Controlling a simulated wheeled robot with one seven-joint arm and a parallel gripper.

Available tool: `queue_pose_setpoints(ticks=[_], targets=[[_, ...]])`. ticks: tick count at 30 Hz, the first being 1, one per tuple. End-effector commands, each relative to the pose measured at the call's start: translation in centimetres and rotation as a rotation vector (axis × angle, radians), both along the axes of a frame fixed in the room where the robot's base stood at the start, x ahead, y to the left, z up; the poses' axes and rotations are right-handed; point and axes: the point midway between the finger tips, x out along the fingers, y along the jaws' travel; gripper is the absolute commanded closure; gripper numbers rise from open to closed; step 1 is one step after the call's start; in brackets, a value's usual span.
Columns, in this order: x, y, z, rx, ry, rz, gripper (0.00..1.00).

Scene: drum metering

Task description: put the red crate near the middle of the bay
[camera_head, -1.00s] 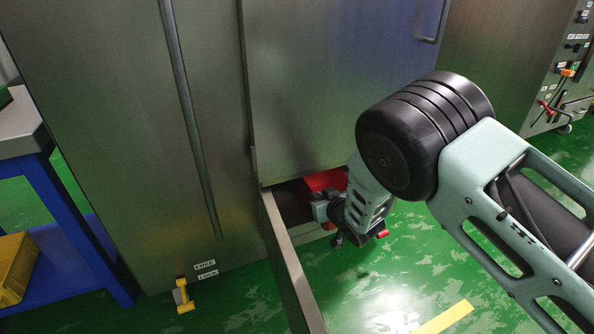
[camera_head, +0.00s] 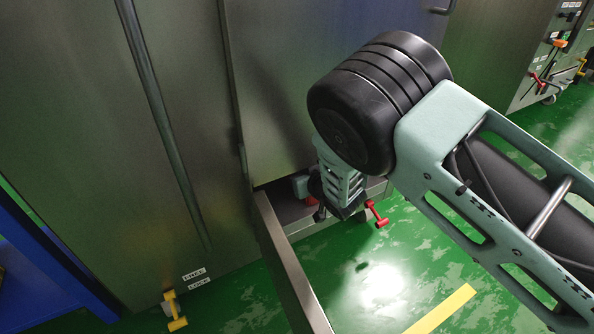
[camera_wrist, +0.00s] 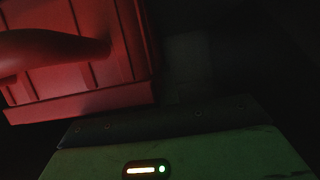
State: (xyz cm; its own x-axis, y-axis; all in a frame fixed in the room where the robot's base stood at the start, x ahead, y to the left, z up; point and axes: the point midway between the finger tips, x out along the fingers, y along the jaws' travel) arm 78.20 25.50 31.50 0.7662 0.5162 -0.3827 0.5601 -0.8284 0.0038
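The red crate (camera_wrist: 125,65) fills the upper left of the wrist view, with its ribbed wall and lower rim showing. A dark red rounded bar crosses in front of the wall; it looks like the crate's handle. In the head view the crate is almost wholly hidden by my arm and the opening's edge. My gripper (camera_head: 312,198) is at the low, dark bay opening (camera_head: 268,197) in the steel cabinet, its front end partly inside. My gripper's housing with a lit indicator shows at the bottom of the wrist view. Its fingertips are not clear, so its grip cannot be told.
An open steel door (camera_head: 290,270) stands out from the opening's left side. Green floor lies clear in front.

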Motion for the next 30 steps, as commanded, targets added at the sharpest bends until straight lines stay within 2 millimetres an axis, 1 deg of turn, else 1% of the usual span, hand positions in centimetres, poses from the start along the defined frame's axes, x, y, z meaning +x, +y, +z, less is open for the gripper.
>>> queue_pose_setpoints(ticks=[3, 4, 5, 6, 14, 17, 20, 22, 30], targets=[[0.1, 0.0, 0.0, 0.001, -0.002, 0.000, 1.00], [0.0, 0.0, -0.2, 0.000, 0.000, 0.000, 0.94], [0.0, 0.0, -0.1, 0.000, 0.000, 0.000, 0.85], [0.0, 0.0, -0.1, 0.000, 0.000, 0.000, 0.75], [0.0, 0.0, -0.1, -0.001, -0.001, 0.000, 0.75], [-0.2, -0.1, 0.2, -0.001, 0.001, 0.000, 0.75], [-1.0, -0.8, 0.8, -0.002, 0.002, -0.001, 0.75], [-2.0, -1.4, 1.4, -0.002, 0.003, -0.002, 0.75], [-6.4, -4.3, 3.6, -0.003, 0.003, -0.001, 0.75]])
